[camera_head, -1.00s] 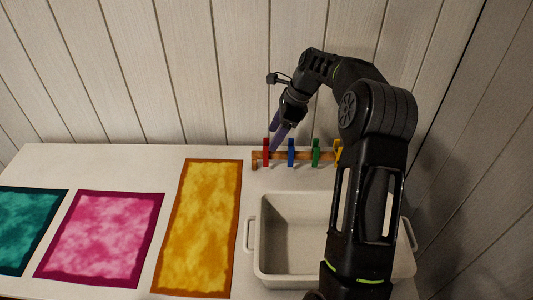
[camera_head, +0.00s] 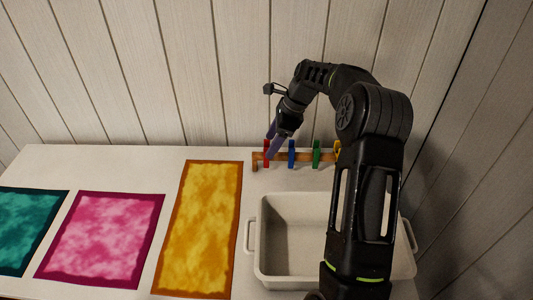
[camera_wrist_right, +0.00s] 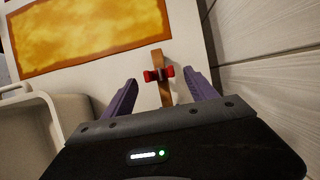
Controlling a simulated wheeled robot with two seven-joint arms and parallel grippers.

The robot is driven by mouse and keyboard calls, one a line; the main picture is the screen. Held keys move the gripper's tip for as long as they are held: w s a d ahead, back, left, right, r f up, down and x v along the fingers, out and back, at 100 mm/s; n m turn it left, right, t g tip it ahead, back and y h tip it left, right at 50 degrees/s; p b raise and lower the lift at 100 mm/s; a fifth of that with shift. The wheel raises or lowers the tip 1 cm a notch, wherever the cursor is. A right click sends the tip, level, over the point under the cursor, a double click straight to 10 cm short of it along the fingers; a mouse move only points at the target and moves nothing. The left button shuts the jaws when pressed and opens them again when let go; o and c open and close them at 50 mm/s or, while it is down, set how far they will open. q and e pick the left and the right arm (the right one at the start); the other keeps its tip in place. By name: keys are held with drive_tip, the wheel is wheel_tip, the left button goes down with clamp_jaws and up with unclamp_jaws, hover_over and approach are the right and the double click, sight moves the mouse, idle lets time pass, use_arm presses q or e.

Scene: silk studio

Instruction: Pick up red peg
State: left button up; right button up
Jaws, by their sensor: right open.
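The red peg (camera_head: 266,160) is at the left end of a wooden rail (camera_head: 278,158) along the back of the table. In the right wrist view the red peg (camera_wrist_right: 159,74) sits across the rail (camera_wrist_right: 166,92), between and slightly beyond the fingertips. My right gripper (camera_head: 270,143) is open, its purple fingers angled down at the red peg and partly covering it. In the right wrist view the open fingers (camera_wrist_right: 161,84) stand on either side of the rail, with nothing held. My left gripper is out of view.
A blue peg (camera_head: 291,151), a green peg (camera_head: 316,152) and a yellow peg (camera_head: 338,148) share the rail. A pale tub (camera_head: 262,245) stands in front. Orange (camera_head: 199,225), pink (camera_head: 100,235) and teal (camera_head: 28,225) cloths lie left. A plank wall is behind the rail.

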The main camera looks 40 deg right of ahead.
drive_tip(key=p+x, duration=0.1)
drive_tip(key=x, duration=0.4)
drive_tip(key=shift+d+f, duration=0.1)
idle(0.4)
drive_tip(key=c, duration=1.4)
drive_tip(key=shift+r, duration=0.2)
wheel_tip(320, 180, up, 10)
drive_tip(key=shift+f+b, duration=0.15)
drive_tip(key=shift+b, duration=0.35)
